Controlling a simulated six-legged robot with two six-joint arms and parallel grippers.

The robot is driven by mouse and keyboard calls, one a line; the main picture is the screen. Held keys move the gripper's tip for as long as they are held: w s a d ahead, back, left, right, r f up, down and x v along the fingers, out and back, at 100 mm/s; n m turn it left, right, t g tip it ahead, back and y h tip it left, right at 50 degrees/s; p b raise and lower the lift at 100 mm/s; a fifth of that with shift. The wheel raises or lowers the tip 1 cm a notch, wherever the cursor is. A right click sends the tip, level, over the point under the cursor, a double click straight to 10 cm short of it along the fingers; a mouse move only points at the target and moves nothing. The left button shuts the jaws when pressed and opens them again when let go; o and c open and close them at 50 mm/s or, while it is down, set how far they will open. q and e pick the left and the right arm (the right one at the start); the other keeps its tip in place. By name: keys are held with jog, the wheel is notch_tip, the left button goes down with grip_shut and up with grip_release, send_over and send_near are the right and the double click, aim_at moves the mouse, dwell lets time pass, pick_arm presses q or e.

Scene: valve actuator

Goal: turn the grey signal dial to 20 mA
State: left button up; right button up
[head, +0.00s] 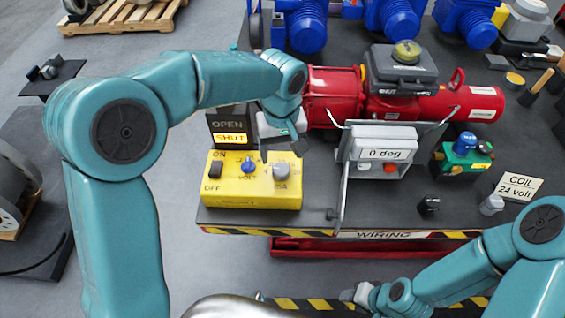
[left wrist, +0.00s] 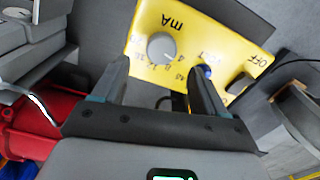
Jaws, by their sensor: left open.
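The yellow signal box (head: 225,192) stands at the left front of the dark table. Its grey mA dial (head: 280,170) is on the right of its top, beside a blue VOLT knob (head: 248,167). My left gripper (head: 277,151) is open just behind and above the dial. In the left wrist view, the grey dial (left wrist: 161,47) lies just past the gap between the open fingertips (left wrist: 158,66), apart from both fingers as far as I can tell. The dial's exact setting is too small to read. My right gripper (head: 358,293) is low at the front; its jaws are unclear.
The OPEN/SHUT indicator (head: 230,130) is behind the box, with SHUT lit. A grey box reading 0 deg (head: 387,153) and an upright panel edge stand right of the dial. The red actuator (head: 335,97) lies behind. A black ON/OFF switch (head: 216,170) is at the box's left.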

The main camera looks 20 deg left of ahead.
aim_at(281, 168)
pick_arm(q)
notch_tip(281, 168, down, 6)
jog(key=shift+s+a+r, duration=0.1)
jog(key=shift+s+r, duration=0.05)
jog(key=shift+r, duration=0.1)
jog(key=shift+f, duration=0.25)
jog(key=shift+s+r, duration=0.1)
jog(key=shift+s, duration=0.15)
jog(key=shift+w, duration=0.3)
jog(key=c, duration=0.9)
jog(key=shift+s, duration=0.1)
jog(key=shift+c, duration=0.8)
